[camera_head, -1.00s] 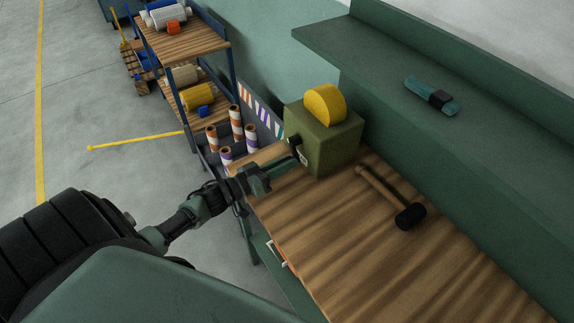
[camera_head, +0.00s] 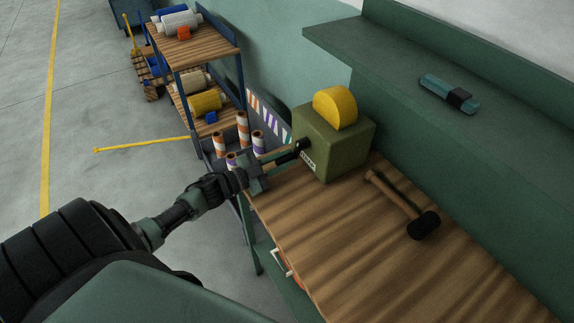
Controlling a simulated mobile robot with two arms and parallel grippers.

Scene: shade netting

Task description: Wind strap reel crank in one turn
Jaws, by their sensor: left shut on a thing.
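The strap reel is an olive-green box (camera_head: 336,150) with a yellow half-round reel (camera_head: 335,108) standing out of its top. It sits at the far left end of the wooden bench. A small black crank part (camera_head: 303,146) juts from the box's left face, above a white label (camera_head: 308,162). My left gripper (camera_head: 291,154) reaches in from the left and is shut at the crank on that side. The fingers hide most of what they hold, so the grip's exact shape is unclear. My right gripper is out of view.
A mallet (camera_head: 402,204) with a black head lies on the wooden bench (camera_head: 350,260) right of the box. A teal roll (camera_head: 446,92) lies on the green shelf above. Striped rolls (camera_head: 242,126) stand beyond the bench's left end, near a rack (camera_head: 199,47). The bench front is clear.

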